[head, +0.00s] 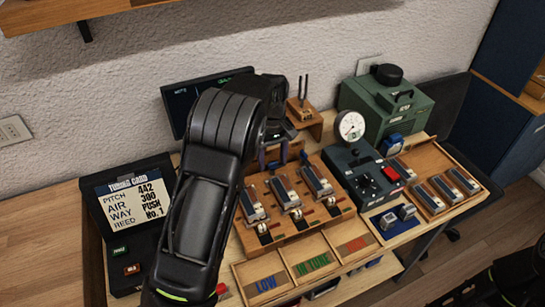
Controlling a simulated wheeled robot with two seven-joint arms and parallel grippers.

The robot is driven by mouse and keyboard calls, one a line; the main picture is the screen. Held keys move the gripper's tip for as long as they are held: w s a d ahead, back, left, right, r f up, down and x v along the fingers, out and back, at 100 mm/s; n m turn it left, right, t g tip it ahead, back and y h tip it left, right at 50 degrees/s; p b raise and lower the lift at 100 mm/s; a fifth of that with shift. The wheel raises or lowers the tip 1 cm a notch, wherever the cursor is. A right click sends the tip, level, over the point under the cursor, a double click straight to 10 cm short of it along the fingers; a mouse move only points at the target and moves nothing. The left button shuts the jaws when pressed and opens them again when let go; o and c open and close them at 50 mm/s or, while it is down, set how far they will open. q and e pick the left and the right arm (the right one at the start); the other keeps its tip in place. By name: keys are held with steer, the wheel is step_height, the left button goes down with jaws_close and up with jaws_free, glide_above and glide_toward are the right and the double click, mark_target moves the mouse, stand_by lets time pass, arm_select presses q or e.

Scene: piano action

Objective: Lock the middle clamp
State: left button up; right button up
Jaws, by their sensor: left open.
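The middle clamp (297,215) is a small metal clamp with a red part, at the front end of the middle reed block (284,192) on a sloped wooden board (287,243). Similar clamps sit to its left (264,230) and right (332,203). Whether its lever is locked is too small to tell. My left gripper (273,157) is open above the back edge of the board, behind the middle clamp and apart from it. My right gripper is out of view.
Wooden trays marked LOW, IN TUNE (313,258) and a red label lie in front. A dark box with a gauge (350,126) and red button stands right. A tuning fork stand (304,112) is behind. A sign box (137,205) stands left.

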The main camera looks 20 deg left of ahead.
arm_select(q)
steer(key=shift+c, duration=0.4)
jaws_close()
